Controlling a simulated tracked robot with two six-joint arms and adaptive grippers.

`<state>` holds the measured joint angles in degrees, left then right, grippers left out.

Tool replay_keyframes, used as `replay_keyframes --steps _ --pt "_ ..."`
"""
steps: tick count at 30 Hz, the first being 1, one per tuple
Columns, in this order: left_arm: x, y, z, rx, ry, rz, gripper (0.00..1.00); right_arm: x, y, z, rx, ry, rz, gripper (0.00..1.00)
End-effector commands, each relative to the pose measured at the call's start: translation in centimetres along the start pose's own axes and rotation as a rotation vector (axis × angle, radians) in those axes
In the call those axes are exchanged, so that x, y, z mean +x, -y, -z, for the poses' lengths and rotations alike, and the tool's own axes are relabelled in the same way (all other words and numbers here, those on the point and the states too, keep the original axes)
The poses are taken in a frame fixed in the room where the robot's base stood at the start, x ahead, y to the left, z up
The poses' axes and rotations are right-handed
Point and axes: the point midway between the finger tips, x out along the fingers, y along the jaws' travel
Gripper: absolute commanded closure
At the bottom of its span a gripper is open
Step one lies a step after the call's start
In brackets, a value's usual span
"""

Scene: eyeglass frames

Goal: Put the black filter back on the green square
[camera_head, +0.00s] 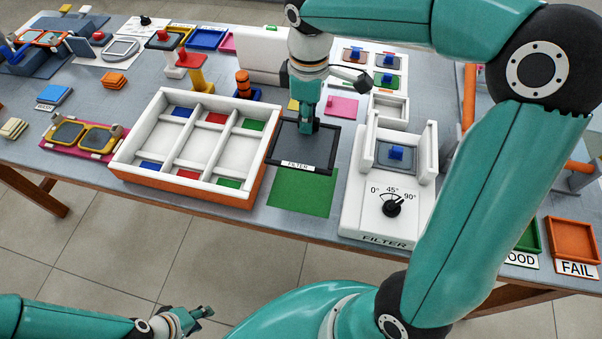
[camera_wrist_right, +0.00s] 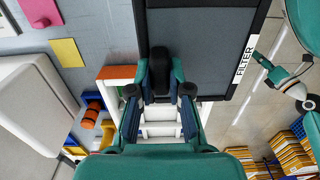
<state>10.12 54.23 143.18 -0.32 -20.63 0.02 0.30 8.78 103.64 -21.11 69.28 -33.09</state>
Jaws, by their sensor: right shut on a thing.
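The black filter (camera_head: 322,154) is a dark square panel with a white FILTER label on its near edge. My right gripper (camera_head: 307,125) points down and is shut on its black tab, which shows between the fingers in the right wrist view (camera_wrist_right: 160,67). The filter (camera_wrist_right: 205,50) appears raised above the table. The green square (camera_head: 303,193) lies flat on the table, just nearer than the filter in the head view; the filter's near edge borders or covers its far edge. My left gripper (camera_head: 203,316) is low at the front, away from the table; its jaw opening is unclear.
A white divided tray (camera_head: 128,148) with orange sides stands left of the green square. A white FILTER device with a dial (camera_head: 391,207) stands right. Pink (camera_head: 342,107) and yellow squares lie behind. GOOD and FAIL trays (camera_head: 572,240) are at far right.

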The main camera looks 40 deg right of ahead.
Motion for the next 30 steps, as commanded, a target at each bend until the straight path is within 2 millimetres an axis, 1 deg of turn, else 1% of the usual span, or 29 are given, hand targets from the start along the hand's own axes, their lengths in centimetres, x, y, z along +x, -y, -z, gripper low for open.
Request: replay_keyframes --steps 1,6,9,12,15,20,27,30 --pt "0.2 0.1 0.0 0.0 0.0 0.0 0.6 1.6 0.0 -0.1 0.0 0.006 0.004 1.0" --pt "0.6 0.2 0.0 0.0 0.0 0.0 0.6 6.3 0.0 -0.1 0.001 0.006 0.005 1.0" --pt "0.7 0.3 0.0 0.0 0.0 0.0 0.6 8.7 0.0 -0.1 0.001 0.004 0.004 1.0" --pt "0.8 0.3 0.0 0.0 0.0 0.0 0.6 10.6 -0.1 0.0 0.002 0.003 0.002 1.0" --pt "0.9 0.3 0.0 0.0 0.0 0.0 0.6 11.7 -0.1 0.1 0.002 0.001 0.001 1.0" --pt "1.0 0.3 0.0 0.0 0.0 0.0 0.6 12.6 -0.1 0.1 0.002 0.001 0.0 1.0" --pt "1.2 0.5 0.0 0.0 0.0 0.0 0.6 15.9 -0.1 0.1 0.001 0.003 0.001 1.0" --pt "1.2 0.5 0.0 0.0 0.0 0.0 0.6 16.3 -0.1 0.1 0.002 0.0 0.0 1.0"
